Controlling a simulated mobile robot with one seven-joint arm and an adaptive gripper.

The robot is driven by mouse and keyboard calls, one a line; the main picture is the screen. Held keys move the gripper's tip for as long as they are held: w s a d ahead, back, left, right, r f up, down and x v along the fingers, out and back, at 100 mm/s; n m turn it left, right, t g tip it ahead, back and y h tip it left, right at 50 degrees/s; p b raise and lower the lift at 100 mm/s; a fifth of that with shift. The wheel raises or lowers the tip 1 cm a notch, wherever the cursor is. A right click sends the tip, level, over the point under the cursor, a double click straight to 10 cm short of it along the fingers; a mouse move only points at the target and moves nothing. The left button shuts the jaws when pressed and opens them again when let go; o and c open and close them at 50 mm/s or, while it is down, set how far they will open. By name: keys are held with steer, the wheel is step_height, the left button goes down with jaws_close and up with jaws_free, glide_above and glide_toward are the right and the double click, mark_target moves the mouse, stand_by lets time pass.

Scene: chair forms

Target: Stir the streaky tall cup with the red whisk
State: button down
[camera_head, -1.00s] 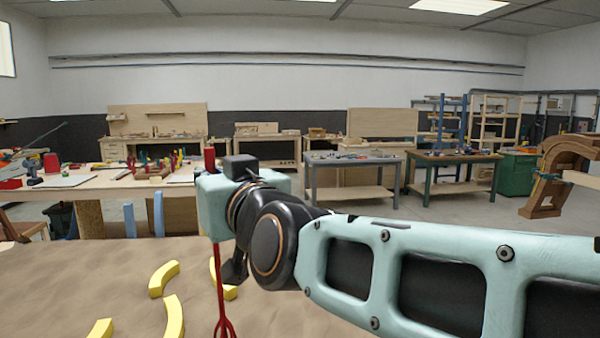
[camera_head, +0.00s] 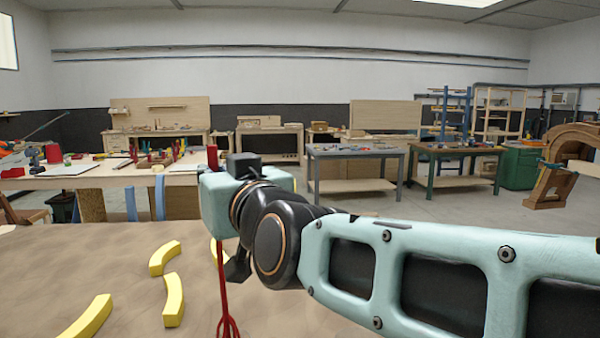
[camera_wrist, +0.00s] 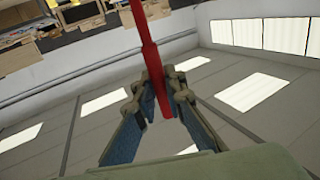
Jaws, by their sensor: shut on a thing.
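The red whisk (camera_head: 221,275) hangs upright below my wrist in the head view, handle up and wires down at the bottom edge. In the wrist view its red handle (camera_wrist: 149,50) runs between the fingers of my gripper (camera_wrist: 160,95), which is shut on it. In the head view the fingers are hidden by my wrist. The streaky tall cup is not seen in either view. The lower end of the whisk is cut off by the frame, so what lies under it cannot be told.
Several yellow curved pieces (camera_head: 174,300) lie on the brown tabletop (camera_head: 40,270) left of the whisk. Behind stands a workbench (camera_head: 100,178) with tools. A grey table (camera_head: 353,154) and green table (camera_head: 455,157) stand farther back. A wooden arch form (camera_head: 550,185) stands at right.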

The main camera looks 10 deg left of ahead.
step_height(320, 180, down, 9)
steer(key=b, duration=0.9)
steer(key=shift+f+b, duration=0.15)
steer(key=shift+b, duration=0.15)
steer(key=shift+a+b, duration=0.1)
steer(key=shift+b, duration=0.25)
steer(key=b, duration=0.2)
steer(key=y+b, duration=0.1)
steer(key=b, duration=0.1)
steer(key=shift+s+a+n+g, duration=0.2)
steer(key=shift+s+n+g, duration=0.05)
steer(key=shift+n+g, duration=0.15)
steer(key=shift+f+b, duration=0.1)
steer(key=shift+b, duration=0.55)
steer(key=shift+d+y+b, duration=0.1)
steer(key=shift+y+b, duration=0.2)
steer(key=shift+b, duration=0.2)
steer(key=shift+d+r+n+g+y+b, duration=0.25)
steer(key=shift+r+n+g+y+b, duration=0.15)
steer(key=shift+n+g+b, duration=0.35)
steer(key=shift+w+f+g+b, duration=0.15)
steer(key=shift+f+g+b, duration=0.1)
steer(key=shift+b, duration=0.2)
